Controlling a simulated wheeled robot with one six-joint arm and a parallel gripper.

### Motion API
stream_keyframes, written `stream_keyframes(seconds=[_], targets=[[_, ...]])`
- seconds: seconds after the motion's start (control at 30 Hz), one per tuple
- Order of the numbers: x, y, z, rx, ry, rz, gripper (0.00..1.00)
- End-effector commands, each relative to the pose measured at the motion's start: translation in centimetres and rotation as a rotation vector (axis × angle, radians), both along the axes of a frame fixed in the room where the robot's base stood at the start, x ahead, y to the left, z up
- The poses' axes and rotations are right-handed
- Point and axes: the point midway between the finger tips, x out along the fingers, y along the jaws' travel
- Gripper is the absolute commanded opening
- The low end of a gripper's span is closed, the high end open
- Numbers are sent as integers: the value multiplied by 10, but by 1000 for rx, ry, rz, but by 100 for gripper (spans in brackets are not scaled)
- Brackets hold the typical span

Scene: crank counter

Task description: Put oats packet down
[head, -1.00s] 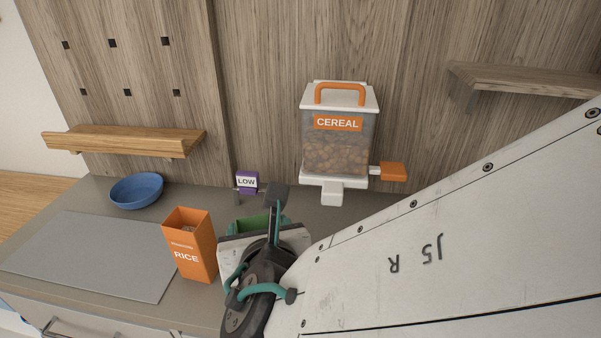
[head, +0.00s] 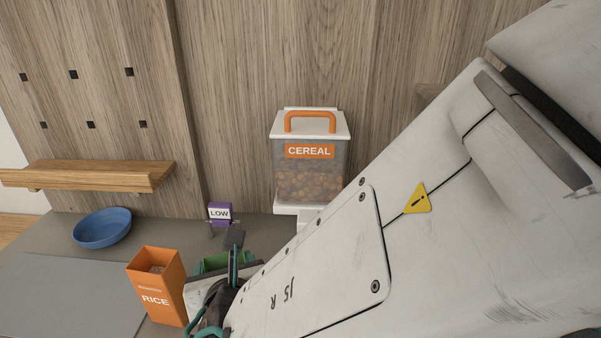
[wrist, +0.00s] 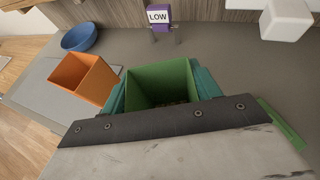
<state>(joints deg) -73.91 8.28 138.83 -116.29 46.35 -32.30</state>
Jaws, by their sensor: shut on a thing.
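The oats packet is a green open-topped box (wrist: 160,84), with no label in sight. My gripper (wrist: 158,92) is shut on it, with teal fingers on its two sides. Some brownish contents show inside the packet. In the head view the packet (head: 212,263) shows only in part behind my gripper, just right of the orange rice packet. The packet's bottom is hidden, so I cannot tell whether it touches the counter.
The orange rice packet (head: 157,288) stands close on the left. A purple LOW sign (head: 219,213) is behind. A blue bowl (head: 102,228) and grey mat (head: 65,295) lie left. The cereal dispenser (head: 309,170) is at the back. A green strip (wrist: 283,125) lies at right.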

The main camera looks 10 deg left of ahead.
Motion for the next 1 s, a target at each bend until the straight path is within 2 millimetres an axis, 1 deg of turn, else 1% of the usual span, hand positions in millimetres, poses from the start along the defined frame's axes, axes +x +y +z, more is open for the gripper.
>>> stream_keyframes(seconds=[0.03, 0.1, 0.37, 0.47, 0.57, 0.9, 1.0], targets=[[0, 0, -1, -1, 0, 0, 67], [0, 0, -1, 0, 0, 1, 83], [-1, 1, 0, 0, 0, 2, 83], [-2, 1, 4, 1, -1, 3, 83], [-13, -5, 9, 1, 0, 5, 83], [-71, -36, 39, 3, 0, 9, 83], [-84, -44, 45, 2, 0, 6, 83]])
